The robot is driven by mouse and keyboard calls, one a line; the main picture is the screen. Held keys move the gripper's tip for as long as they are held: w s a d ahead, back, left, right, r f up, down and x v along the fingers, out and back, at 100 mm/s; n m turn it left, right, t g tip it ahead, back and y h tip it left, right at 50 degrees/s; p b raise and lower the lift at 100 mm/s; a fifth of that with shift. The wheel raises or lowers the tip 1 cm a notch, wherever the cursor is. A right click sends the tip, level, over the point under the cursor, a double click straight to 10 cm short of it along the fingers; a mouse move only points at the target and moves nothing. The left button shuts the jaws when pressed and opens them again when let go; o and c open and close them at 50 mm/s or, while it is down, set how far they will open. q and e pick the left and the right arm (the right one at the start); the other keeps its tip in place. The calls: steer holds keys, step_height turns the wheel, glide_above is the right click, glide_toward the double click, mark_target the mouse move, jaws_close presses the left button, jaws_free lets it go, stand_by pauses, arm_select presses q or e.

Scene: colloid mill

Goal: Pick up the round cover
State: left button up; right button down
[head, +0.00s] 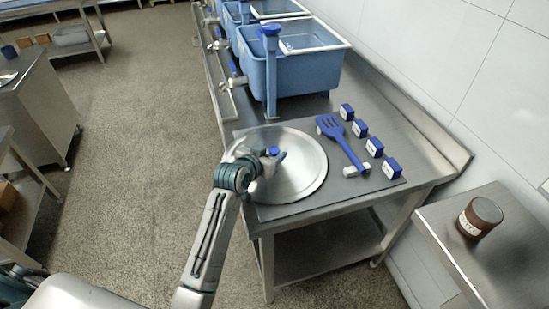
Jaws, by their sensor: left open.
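The round cover (305,165) is a wide, shiny metal disc lying flat on a dark mat on the steel table. A blue knob (272,151) shows near its left half, right by my gripper. My left gripper (272,163) is over the left part of the cover, with its open fingers close to the knob. I cannot tell whether the fingers touch the knob. My wrist hides the cover's left edge. My right gripper is not in view.
A blue slotted spatula (341,142) and several small blue-and-white blocks (374,147) lie right of the cover. Blue tubs (300,70) stand behind it. A brown jar (480,217) stands on a separate steel table at right.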

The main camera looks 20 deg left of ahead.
arm_select(q)
steer(key=shift+w+d+f, duration=0.2)
steer(key=shift+w+f, duration=0.1)
steer(key=shift+w, duration=0.35)
jaws_close()
